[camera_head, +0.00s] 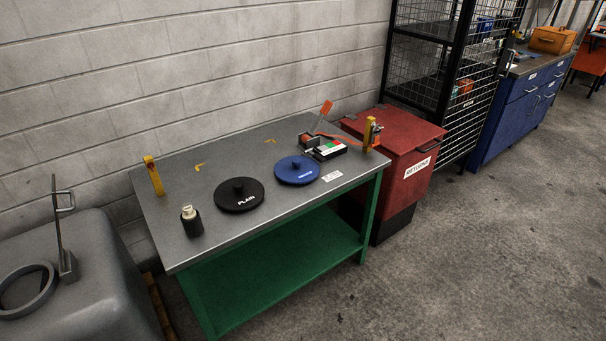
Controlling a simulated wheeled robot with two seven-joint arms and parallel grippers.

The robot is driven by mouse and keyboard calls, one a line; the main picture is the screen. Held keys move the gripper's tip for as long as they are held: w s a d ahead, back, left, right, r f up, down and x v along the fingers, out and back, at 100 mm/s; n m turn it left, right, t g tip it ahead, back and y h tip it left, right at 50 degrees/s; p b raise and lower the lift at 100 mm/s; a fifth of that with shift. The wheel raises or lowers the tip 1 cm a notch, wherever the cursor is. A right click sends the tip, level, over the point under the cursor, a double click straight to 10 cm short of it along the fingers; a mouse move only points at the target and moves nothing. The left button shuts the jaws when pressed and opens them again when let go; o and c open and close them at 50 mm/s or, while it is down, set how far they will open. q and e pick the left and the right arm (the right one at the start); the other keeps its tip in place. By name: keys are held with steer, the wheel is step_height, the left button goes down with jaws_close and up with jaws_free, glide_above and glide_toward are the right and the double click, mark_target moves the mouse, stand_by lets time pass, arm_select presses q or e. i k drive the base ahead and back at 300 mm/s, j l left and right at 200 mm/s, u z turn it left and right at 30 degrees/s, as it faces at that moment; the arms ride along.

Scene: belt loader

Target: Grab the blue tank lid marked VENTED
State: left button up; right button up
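A blue round lid (297,172) with a knob on top lies flat on the grey table towards its right side. White lettering shows on its front edge but is too small to read for certain. A black round lid (239,196) marked PLAIN lies to its left, a small gap apart. Neither of my grippers is in view, and nothing touches the blue lid.
The grey table (180,240) has a green frame. A dark bottle (191,222) stands front left, a yellow post (154,176) behind it. A device with an orange flag (326,107) stands behind the blue lid. A red returns bin (400,150) is right; a grey tank (90,290) is left.

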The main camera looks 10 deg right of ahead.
mark_target(297, 169)
steer(key=i+l, duration=0.2)
steer(key=l, duration=0.15)
steer(key=i+l, duration=0.15)
steer(key=l, duration=0.2)
steer(key=i+l, duration=0.2)
steer(key=l, duration=0.15)
steer(key=i+l, duration=0.2)
steer(key=l, duration=0.2)
